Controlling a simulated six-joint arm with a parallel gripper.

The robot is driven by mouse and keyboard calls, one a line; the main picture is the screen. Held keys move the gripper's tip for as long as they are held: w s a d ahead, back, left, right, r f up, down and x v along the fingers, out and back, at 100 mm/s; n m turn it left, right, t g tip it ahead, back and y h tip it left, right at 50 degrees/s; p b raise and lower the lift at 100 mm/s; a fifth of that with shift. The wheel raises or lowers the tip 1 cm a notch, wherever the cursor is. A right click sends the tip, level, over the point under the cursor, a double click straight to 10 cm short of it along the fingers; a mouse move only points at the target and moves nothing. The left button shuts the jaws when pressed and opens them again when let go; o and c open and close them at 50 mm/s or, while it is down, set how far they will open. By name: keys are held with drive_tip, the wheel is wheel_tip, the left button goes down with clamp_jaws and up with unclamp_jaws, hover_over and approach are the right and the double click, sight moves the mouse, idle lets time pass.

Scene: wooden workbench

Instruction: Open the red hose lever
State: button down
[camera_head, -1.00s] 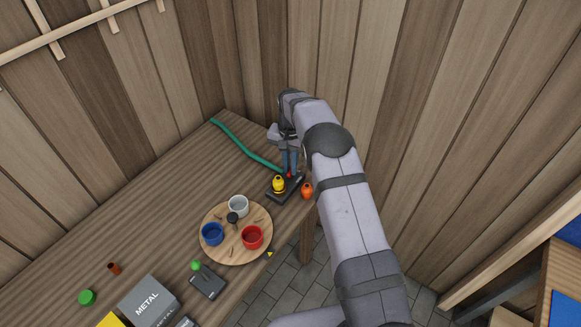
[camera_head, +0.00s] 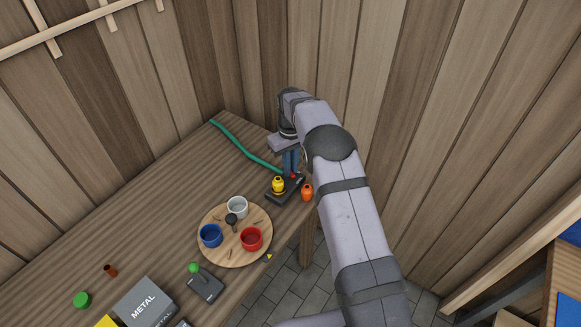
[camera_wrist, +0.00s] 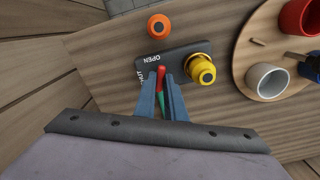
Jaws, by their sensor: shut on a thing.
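The red hose lever (camera_wrist: 161,72) sits between the fingertips of my gripper (camera_wrist: 161,88) in the wrist view, with its red tip showing beyond them. My gripper is shut on it. A dark base plate (camera_wrist: 180,60) carries the lever, with "OPEN" lettering near it and a second word partly hidden by a finger. The green hose (camera_wrist: 162,107) shows between the fingers. In the head view, my gripper (camera_head: 291,170) points down at the base plate (camera_head: 281,199), and only a bit of red lever (camera_head: 293,176) shows. The green hose (camera_head: 238,138) runs to the upper left.
A yellow knob (camera_head: 278,185) stands on the plate and an orange one (camera_head: 307,193) beside it, close to the table edge. A round wooden board (camera_head: 260,219) with blue, white and red cups lies nearby. Wooden walls stand close behind.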

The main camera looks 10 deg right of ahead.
drive_tip(key=shift+n, duration=2.3)
drive_tip(key=shift+r, duration=0.1)
drive_tip(key=c, duration=1.8)
unclamp_jaws()
drive_tip(key=shift+r+b, duration=1)
drive_tip(key=shift+r, duration=2.65)
